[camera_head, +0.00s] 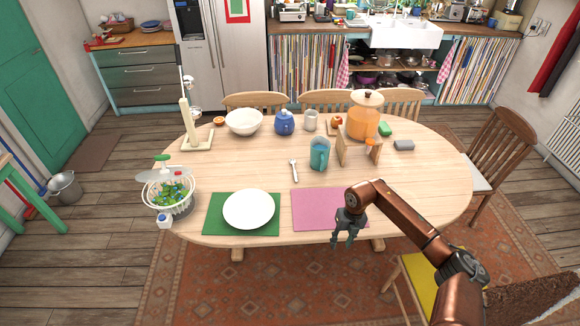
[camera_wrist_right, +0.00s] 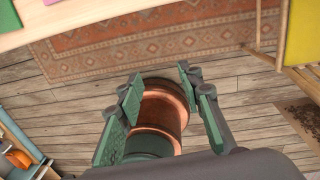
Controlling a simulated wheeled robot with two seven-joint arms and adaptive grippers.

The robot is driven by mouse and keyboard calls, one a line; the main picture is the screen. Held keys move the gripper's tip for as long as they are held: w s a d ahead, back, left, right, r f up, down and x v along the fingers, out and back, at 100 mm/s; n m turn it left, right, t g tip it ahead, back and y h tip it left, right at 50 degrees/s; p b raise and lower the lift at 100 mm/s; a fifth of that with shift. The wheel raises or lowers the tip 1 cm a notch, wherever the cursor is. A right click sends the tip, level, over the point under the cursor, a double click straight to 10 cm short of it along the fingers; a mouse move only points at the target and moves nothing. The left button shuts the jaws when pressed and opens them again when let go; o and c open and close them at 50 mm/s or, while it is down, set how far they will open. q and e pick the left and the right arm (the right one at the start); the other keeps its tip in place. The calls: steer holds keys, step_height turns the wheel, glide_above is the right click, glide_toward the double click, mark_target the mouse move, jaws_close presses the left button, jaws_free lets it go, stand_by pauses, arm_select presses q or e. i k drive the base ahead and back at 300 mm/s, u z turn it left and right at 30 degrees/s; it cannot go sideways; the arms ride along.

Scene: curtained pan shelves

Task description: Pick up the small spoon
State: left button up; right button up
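A small spoon (camera_head: 294,171) lies on the wooden table (camera_head: 266,174) in the head view, between the white plate and the teal mug, with its bowl end toward the back. My right gripper (camera_head: 342,243) hangs at the table's front edge, in front of the pink placemat, to the right of the spoon and nearer to me. In the right wrist view my right gripper (camera_wrist_right: 160,125) has its fingers spread apart with nothing between them. The spoon does not show in the right wrist view. My left gripper is not in view.
A white plate (camera_head: 248,209) rests on a green placemat (camera_head: 213,226). A pink placemat (camera_head: 318,208) lies right of it. Bare tabletop surrounds the spoon.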

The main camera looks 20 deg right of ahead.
mark_target(292, 161)
steer(key=i, duration=1.65)
